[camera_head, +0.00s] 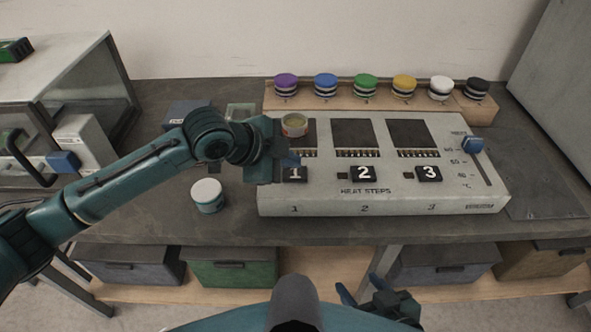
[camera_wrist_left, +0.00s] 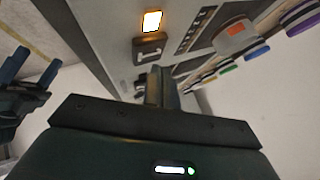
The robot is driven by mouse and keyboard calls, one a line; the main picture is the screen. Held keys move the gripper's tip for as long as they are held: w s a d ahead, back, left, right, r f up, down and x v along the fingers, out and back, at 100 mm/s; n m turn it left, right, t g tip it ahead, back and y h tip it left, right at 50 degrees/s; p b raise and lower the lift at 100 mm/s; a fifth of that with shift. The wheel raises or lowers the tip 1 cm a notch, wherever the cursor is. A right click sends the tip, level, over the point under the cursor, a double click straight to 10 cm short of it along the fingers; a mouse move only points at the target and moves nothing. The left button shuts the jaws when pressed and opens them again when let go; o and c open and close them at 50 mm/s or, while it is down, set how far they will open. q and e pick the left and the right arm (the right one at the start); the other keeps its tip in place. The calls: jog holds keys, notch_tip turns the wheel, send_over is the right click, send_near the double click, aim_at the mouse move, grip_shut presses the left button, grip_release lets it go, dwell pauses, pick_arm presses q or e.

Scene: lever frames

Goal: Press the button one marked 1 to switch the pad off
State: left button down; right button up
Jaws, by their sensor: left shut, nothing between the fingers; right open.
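The grey heat-step unit (camera_head: 390,195) stands on the bench with dark buttons marked 1 (camera_head: 295,174), 2 (camera_head: 365,173) and 3 (camera_head: 429,173). My left gripper (camera_head: 290,160) is shut and empty, right at button 1, partly covering its upper left. I cannot tell whether it touches. In the left wrist view the closed fingers (camera_wrist_left: 161,88) point toward a dark button (camera_wrist_left: 150,46), and a square lamp (camera_wrist_left: 151,22) beside it glows orange-white. A small jar (camera_head: 294,125) sits on the first pad. My right gripper (camera_head: 362,288) is open and empty, low in front of the bench.
A white-lidded jar (camera_head: 207,195) stands left of the unit. A wooden rack (camera_head: 300,97) with several coloured-lid jars lies behind. A blue slider (camera_head: 472,145) is at the unit's right. A glass-sided box (camera_head: 60,80) stands at left. The bench front is clear.

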pick_arm(q)
jog(key=shift+f, duration=0.15)
dwell(0.3)
jog(key=shift+f, duration=0.3)
jog(key=shift+f, duration=0.3)
dwell(0.3)
jog(key=shift+r+p, duration=0.75)
jog(key=shift+p, duration=0.4)
